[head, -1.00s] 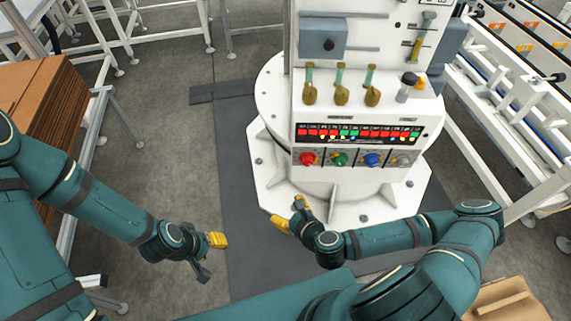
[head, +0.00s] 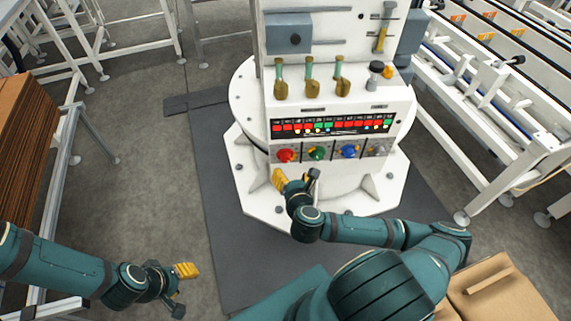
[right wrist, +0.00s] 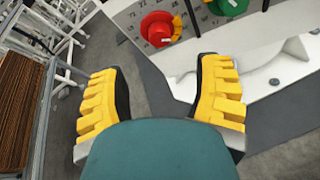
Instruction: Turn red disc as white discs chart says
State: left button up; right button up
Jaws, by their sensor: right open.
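The red disc (head: 286,155) is the leftmost in a row of knobs low on the white machine's front panel. Green (head: 317,153), blue (head: 348,152) and greyish-white (head: 377,150) discs follow to its right. A dark chart (head: 335,126) with red and green cells and coloured dots is above them; its text is too small to read. My right gripper (head: 296,177) is open and empty, just below and in front of the red disc. In the right wrist view the red disc (right wrist: 157,28) shows beyond the open fingers, apart from them. My left gripper (head: 184,290) is open and empty at lower left.
Several levers (head: 310,80) and an orange-yellow knob (head: 388,72) stand above the chart. A white conveyor frame (head: 490,120) is at right, stacked brown boards (head: 25,130) at left, a cardboard box (head: 500,290) at lower right. Floor left of the machine is clear.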

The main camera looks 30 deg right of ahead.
aim_at(286, 160)
jog(key=b+x, duration=0.1)
jog(key=x, duration=0.9)
jog(key=shift+r, duration=0.1)
grip_shut()
